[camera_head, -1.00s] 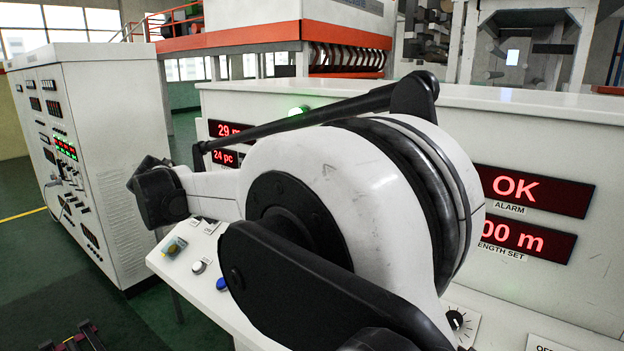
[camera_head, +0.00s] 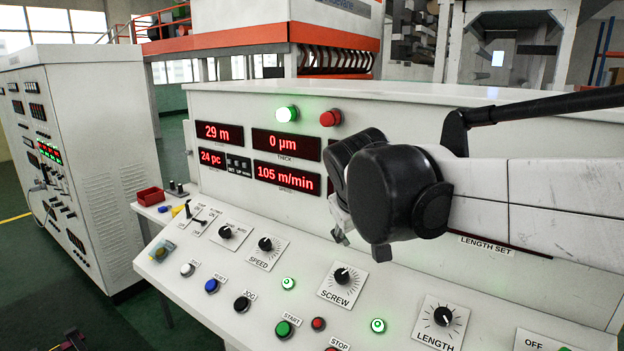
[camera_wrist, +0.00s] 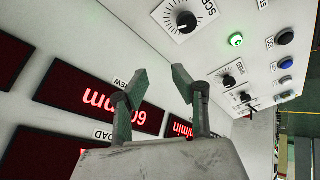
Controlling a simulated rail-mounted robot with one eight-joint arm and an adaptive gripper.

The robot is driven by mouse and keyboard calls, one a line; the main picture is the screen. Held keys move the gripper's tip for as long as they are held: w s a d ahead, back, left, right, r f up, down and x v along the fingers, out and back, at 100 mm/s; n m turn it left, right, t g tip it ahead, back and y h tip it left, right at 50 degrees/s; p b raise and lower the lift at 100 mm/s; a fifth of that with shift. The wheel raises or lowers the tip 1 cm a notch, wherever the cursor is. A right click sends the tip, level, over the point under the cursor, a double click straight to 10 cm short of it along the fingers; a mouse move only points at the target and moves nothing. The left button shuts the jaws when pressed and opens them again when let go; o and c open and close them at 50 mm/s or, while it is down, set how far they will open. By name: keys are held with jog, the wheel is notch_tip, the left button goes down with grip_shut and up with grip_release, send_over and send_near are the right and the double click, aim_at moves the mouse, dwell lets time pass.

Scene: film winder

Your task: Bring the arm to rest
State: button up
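My arm comes in from the right of the head view, its pale link and dark wrist joint in front of the control console (camera_head: 400,100). My gripper (camera_head: 340,236) hangs below the wrist, largely hidden behind it, in front of the panel above the SCREW knob (camera_head: 342,275). In the wrist view my gripper (camera_wrist: 160,82) has two fingers spread apart with nothing between them. The console panel lies beyond them, with red displays on the left and the SCREW knob (camera_wrist: 187,22) at the top.
The sloped desk holds the SPEED knob (camera_head: 265,244), LENGTH knob (camera_head: 443,316), green START button (camera_head: 283,329) and blue button (camera_head: 211,286). A red box (camera_head: 150,196) stands on the left ledge. A white cabinet (camera_head: 110,140) stands at left, with green floor between.

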jog(key=s+d+f+m, duration=0.1)
jog(key=s+d+f, duration=0.2)
jog(key=s, duration=0.4)
jog(key=s+d+f+m, duration=0.2)
jog(key=s+d+f, duration=0.2)
jog(key=s, duration=0.3)
jog(key=s+d+f+m+y, duration=0.1)
jog(key=s+d+f+m, duration=0.1)
jog(key=s+d+f, duration=0.2)
jog(key=s, duration=0.3)
jog(key=shift+s+d+f, duration=0.15)
jog(key=shift+d+f, duration=0.1)
jog(key=shift+d, duration=0.1)
